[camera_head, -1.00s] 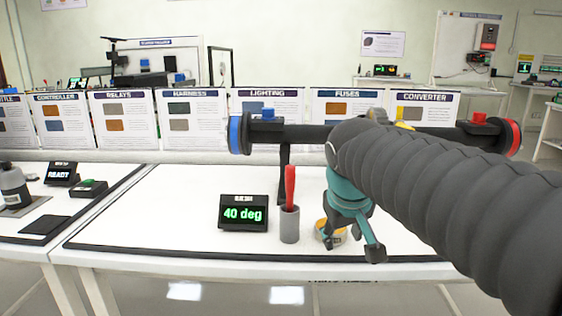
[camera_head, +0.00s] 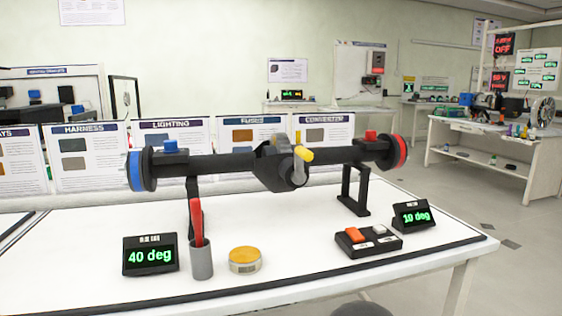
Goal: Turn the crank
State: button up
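A dark axle assembly (camera_head: 220,163) lies level across two black stands on the white bench. It has a blue disc (camera_head: 134,171) at its left end and a red disc (camera_head: 402,152) at its right end. At its central housing (camera_head: 270,165) is a short light-grey crank arm (camera_head: 299,166) with a yellow handle (camera_head: 303,154) at its upper end, sticking out to the right. Nothing touches the crank. My gripper is not in view.
The left display (camera_head: 150,255) reads "40 deg"; the right display (camera_head: 412,214) reads "10 deg". A grey cup (camera_head: 201,261) with a red tool (camera_head: 197,222), a yellow-topped tin (camera_head: 244,261) and a button box (camera_head: 368,241) stand along the front of the bench (camera_head: 300,270).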

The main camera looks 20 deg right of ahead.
aim_at(301, 153)
jog(key=z, duration=1.1)
jog(key=k, duration=1)
jog(key=u, duration=1)
jog(key=i, duration=0.5)
